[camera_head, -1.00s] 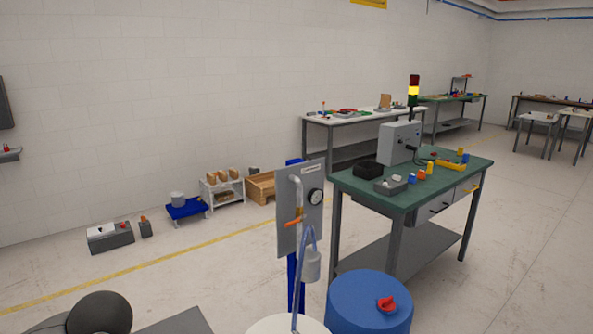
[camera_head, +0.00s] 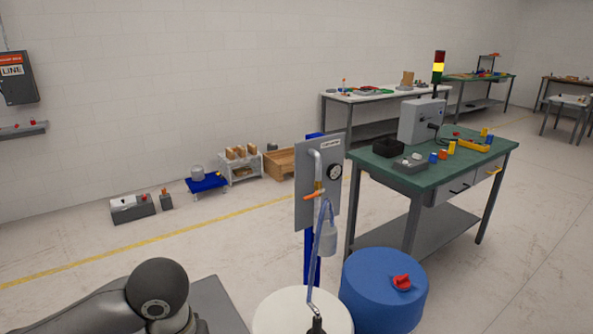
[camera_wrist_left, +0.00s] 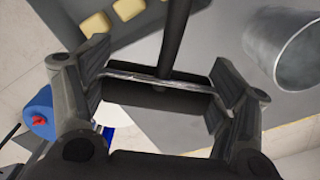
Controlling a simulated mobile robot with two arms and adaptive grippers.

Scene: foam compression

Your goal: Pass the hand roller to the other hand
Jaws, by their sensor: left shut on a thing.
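My left gripper (camera_wrist_left: 158,82) is shut on the hand roller (camera_wrist_left: 150,100) in the left wrist view. The roller is a dark cylinder lying crosswise between the two fingers, with a thin metal rod along it. Its dark handle (camera_wrist_left: 176,35) runs up to the top edge of the picture, where its end is cut off. In the head view part of my left arm shows at the bottom left, but neither gripper and no roller is visible there. My right gripper is in neither view.
The wrist view shows a grey surface, yellowish blocks (camera_wrist_left: 95,25) and a grey metal bucket (camera_wrist_left: 285,45). In the head view a blue drum (camera_head: 368,292) and an upright panel (camera_head: 312,195) stand before a green-topped bench (camera_head: 450,168). Open floor lies left.

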